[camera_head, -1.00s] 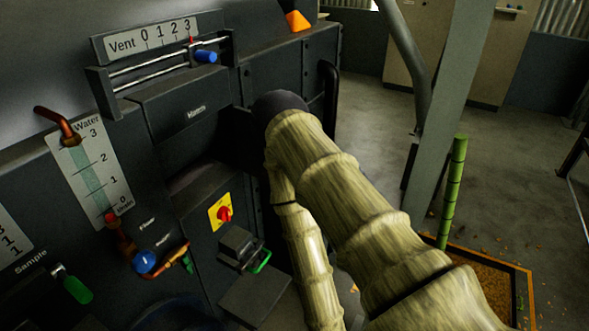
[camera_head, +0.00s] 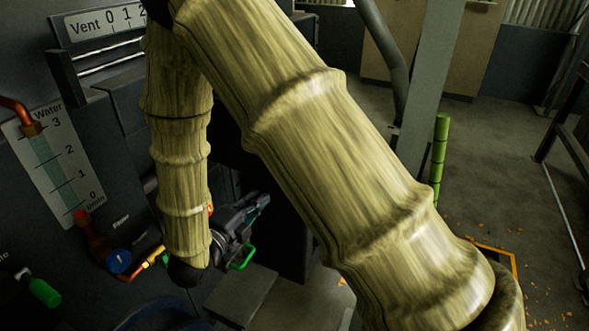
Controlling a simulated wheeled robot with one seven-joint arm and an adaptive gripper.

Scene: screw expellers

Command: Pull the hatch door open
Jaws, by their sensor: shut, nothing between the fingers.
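My gripper (camera_head: 260,203) shows below the bend of my arm, left of centre, its fingers pointing up and to the right. It is shut with nothing held. The hatch area on the dark machine front is mostly hidden behind my arm; a left part of the dark panelling (camera_head: 124,105) shows. A dark upright surface (camera_head: 287,225) stands just right of my fingers; I cannot tell whether it is the hatch door or the machine's side, nor whether the fingers touch it.
A green loop handle (camera_head: 243,259) sits just under my gripper, above a dark box (camera_head: 243,296). The water gauge (camera_head: 55,165), blue knob (camera_head: 118,261) and copper pipes are on the left. A grey post (camera_head: 430,90) and green bamboo-like pole (camera_head: 439,160) stand right. Floor is open beyond.

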